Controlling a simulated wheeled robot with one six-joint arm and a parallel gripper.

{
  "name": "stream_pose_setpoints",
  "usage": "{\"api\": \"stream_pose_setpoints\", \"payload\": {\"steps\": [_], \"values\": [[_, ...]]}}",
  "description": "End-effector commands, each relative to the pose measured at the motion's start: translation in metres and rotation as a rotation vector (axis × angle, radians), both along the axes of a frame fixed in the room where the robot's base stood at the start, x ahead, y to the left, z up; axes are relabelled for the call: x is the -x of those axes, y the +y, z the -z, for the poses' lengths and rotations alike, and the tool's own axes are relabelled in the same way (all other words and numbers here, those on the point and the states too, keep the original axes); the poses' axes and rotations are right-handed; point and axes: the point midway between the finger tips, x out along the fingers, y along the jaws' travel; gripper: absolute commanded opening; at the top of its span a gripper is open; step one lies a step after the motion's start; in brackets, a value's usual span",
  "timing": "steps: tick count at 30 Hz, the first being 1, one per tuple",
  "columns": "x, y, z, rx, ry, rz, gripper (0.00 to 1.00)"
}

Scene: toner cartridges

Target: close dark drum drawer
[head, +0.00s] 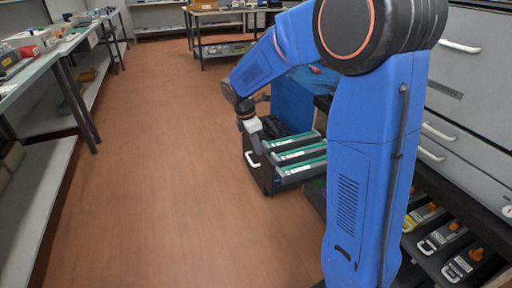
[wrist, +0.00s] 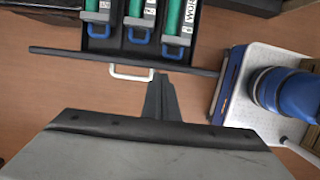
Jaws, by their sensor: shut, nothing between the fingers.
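The dark drum drawer (head: 262,178) stands pulled out from the cabinet, low at the middle of the head view. It holds several cartridges with green drums (head: 300,152). Its white handle (head: 252,161) is on the front panel. In the wrist view the drawer's front panel (wrist: 75,54) crosses the top as a dark bar, with the white handle (wrist: 120,72) below it. My gripper (wrist: 160,78) is shut and empty, its tips close to the right end of the handle; I cannot tell whether they touch. In the head view my gripper (head: 254,150) is small and partly unclear.
Grey cabinet drawers (head: 470,85) stand at the right. Below them an open tray (head: 440,245) holds cartridges with orange knobs. A long bench (head: 50,70) runs along the left. The brown floor (head: 160,170) between is clear. My blue arm hides part of the cabinet.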

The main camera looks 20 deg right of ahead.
Motion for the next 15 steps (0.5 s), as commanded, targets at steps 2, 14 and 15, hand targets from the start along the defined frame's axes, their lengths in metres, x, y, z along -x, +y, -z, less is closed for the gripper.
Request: {"api": "stream_pose_setpoints", "payload": {"steps": [2, 14, 15], "values": [[0.000, -0.002, 0.000, 0.000, 0.000, 0.001, 0.00], [-0.002, -0.066, 0.000, 0.000, -0.001, 0.007, 0.00], [-0.002, -0.077, 0.000, 0.000, 0.000, 0.006, 0.00]]}}
